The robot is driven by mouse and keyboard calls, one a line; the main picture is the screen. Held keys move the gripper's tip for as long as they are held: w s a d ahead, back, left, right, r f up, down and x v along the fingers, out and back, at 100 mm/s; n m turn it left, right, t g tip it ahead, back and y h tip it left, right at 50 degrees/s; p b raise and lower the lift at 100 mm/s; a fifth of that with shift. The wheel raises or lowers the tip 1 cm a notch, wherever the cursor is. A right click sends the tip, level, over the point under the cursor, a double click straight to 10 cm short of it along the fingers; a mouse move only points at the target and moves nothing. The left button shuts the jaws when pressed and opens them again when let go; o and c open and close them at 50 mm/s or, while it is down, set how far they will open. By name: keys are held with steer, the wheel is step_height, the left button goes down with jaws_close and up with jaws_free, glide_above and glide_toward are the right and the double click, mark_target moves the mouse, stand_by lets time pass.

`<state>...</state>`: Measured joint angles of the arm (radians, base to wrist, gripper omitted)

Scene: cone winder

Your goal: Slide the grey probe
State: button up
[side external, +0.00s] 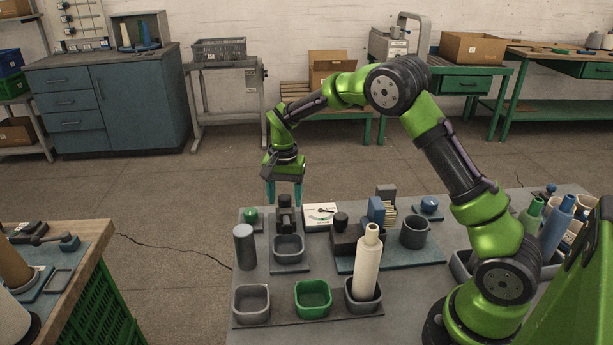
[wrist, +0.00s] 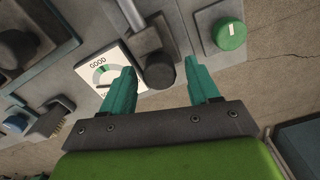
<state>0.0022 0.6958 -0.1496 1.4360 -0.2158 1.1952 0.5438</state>
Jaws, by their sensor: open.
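A grey rod with a dark round knob, which looks like the grey probe (wrist: 160,74), lies between my fingertips in the wrist view. In the side view the dark probe part (side external: 285,214) stands at the far edge of the bench, behind a small grey tray. My gripper (side external: 284,196) points down over it with teal fingers apart. In the wrist view my gripper (wrist: 160,66) is open, one finger each side of the knob; I cannot tell whether they touch it. A white gauge card reading GOOD (side external: 321,211) is just right of the probe in the side view.
A green knob (side external: 250,214) sits left of the probe, with a grey cylinder (side external: 244,247) nearer. A cream cone (side external: 367,262) stands in a front cup beside a green cup (side external: 313,298). A blue block (side external: 376,210) and dark mug (side external: 414,232) are to the right.

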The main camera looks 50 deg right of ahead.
jaws_close()
steer(key=shift+w+d, duration=1.2)
steer(key=shift+w, duration=0.05)
jaws_free()
step_height(320, 180, up, 17)
steer(key=shift+s, duration=0.1)
